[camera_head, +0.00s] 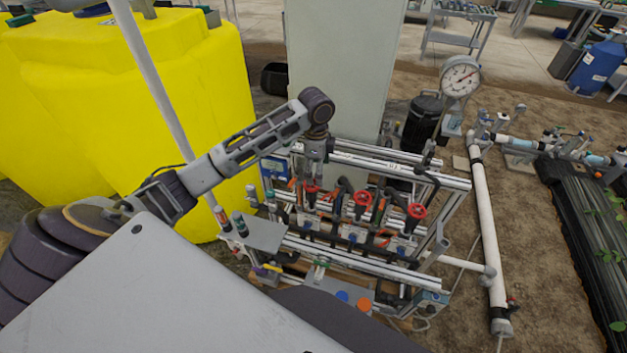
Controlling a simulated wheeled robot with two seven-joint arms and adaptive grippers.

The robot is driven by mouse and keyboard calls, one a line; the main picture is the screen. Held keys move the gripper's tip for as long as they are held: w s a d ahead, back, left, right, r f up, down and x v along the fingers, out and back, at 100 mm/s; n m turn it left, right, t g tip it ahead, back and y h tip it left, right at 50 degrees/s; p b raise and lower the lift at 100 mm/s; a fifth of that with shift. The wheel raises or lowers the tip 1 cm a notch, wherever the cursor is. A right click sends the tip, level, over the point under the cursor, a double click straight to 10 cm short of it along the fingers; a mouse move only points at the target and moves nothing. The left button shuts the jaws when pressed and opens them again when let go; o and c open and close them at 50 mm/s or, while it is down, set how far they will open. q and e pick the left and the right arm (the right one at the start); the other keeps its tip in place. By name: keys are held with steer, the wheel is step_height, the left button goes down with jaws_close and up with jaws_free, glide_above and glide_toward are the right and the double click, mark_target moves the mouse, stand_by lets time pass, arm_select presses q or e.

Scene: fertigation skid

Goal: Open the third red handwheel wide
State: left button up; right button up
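Three red handwheels stand in a row on the skid's rail frame: a left one (311,188), a middle one (362,198) and a right one (416,211). The view does not show from which end they are counted. My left arm reaches in from the left and bends down at the wrist. My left gripper (313,173) points down at the left handwheel, at or just above it. Its fingers are small and dark, and I cannot tell whether they touch the wheel. My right gripper is out of view.
Aluminium rails (400,172) run behind the handwheels. A pressure gauge (459,77) rises at the back right. A grey cabinet (340,60) stands behind, and a yellow tank (130,90) stands left. A white pipe (484,230) runs along the right side.

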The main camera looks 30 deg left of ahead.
arm_select(q)
step_height(320, 180, up, 5)
steer(key=m, duration=0.1)
glide_above(312, 187)
steer(key=w, duration=0.1)
steer(key=shift+a+f, duration=0.15)
steer(key=shift+a, duration=0.3)
steer(key=shift+f+p, duration=1)
steer(key=shift+f, duration=5.9)
steer(key=c, duration=1)
